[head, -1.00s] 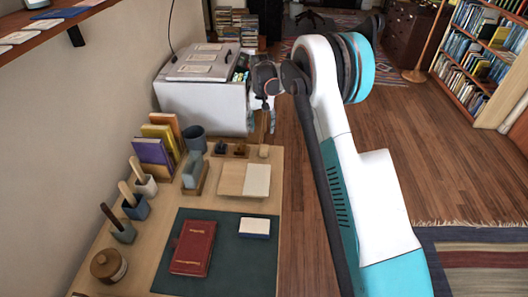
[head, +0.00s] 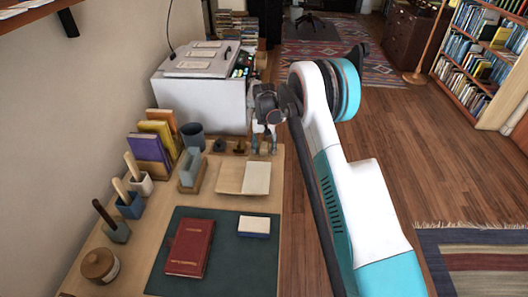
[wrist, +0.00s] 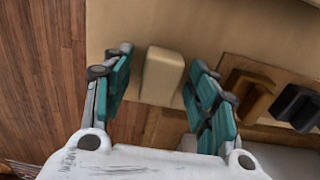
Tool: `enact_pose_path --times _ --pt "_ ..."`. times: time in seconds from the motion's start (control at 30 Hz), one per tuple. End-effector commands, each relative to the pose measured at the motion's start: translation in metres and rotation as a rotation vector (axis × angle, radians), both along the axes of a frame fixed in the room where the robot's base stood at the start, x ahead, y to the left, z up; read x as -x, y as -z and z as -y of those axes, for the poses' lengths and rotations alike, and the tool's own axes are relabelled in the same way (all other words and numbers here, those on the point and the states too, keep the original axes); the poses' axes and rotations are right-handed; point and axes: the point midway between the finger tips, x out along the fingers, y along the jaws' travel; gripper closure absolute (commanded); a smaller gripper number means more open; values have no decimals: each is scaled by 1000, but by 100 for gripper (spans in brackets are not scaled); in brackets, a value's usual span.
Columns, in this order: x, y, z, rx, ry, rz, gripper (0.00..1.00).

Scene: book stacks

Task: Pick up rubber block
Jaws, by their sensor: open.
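A small cream block with rounded edges (wrist: 162,76), which looks like the rubber block, sits on the desk close to its edge. In the wrist view it lies between the two teal-padded fingers of my gripper (wrist: 161,62), with a gap on each side. My gripper is open and holds nothing. In the head view my gripper (head: 264,143) is low over the far right corner of the desk, and its fingers largely hide the cream block.
A brown block (wrist: 250,97) and a dark block (wrist: 296,106) stand on a wooden base beside the right finger. A notepad (head: 256,178), red book (head: 190,247) and white-and-blue block (head: 254,227) lie nearer.

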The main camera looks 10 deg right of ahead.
Motion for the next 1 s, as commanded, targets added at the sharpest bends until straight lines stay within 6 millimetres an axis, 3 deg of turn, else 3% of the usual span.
enact_pose_path --times 0.17,0.37,0.77,1.0 --pt "0 0 0 0 0 0 47" --pt "0 0 0 0 0 0 87" --pt "0 -2 0 0 0 0 87" --pt "0 -23 0 0 0 0 87"
